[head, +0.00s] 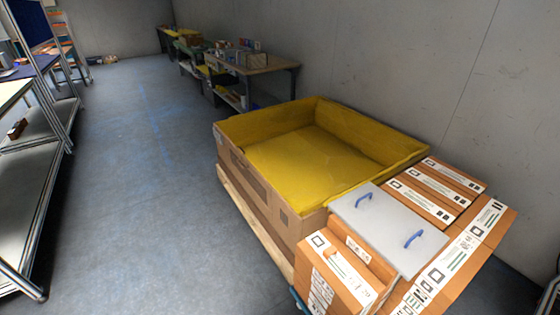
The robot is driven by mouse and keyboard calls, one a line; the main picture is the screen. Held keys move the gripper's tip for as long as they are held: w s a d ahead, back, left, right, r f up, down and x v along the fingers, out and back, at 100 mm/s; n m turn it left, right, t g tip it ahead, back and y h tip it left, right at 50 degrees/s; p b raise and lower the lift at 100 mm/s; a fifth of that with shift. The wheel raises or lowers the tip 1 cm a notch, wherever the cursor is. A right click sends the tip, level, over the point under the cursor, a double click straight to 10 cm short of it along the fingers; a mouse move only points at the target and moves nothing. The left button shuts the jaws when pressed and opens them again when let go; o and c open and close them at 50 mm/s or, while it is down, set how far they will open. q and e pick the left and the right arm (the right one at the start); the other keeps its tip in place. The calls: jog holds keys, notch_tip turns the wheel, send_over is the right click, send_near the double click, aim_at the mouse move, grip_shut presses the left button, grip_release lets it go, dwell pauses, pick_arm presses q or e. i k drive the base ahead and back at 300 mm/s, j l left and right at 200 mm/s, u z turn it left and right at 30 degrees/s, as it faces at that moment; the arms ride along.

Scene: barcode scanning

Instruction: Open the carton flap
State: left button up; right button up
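Orange-brown cartons with white printed labels stand at the lower right. One small carton (340,268) is at the front left of this group, another (445,182) is behind to the right, and a long labelled panel (470,240) runs along the right side. A flat grey panel (385,225) with two blue handles (413,239) lies among them. I cannot tell which part is the flap, or whether any flap is open. Neither of my grippers is in view.
A large open brown box (262,197) with an empty yellow lining (320,160) sits on a wooden pallet (255,227) beside the cartons. A wall runs behind. Workbenches with goods (255,62) stand farther back. Metal shelving (40,180) is at left, with clear floor (150,200) between.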

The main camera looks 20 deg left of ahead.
aim_at(264, 188)
jog(key=i+j+z, duration=0.25)
jog(key=j, duration=0.25)
jog(key=i+j+z, duration=0.1)
jog(key=j+z, duration=0.15)
jog(key=j, duration=0.25)
jog(key=i+j+z, duration=0.1)
jog(key=j+z, duration=0.2)
jog(key=j, duration=0.3)
jog(key=i+j+z, duration=0.1)
jog(key=j+z, duration=0.15)
jog(key=j, duration=0.3)
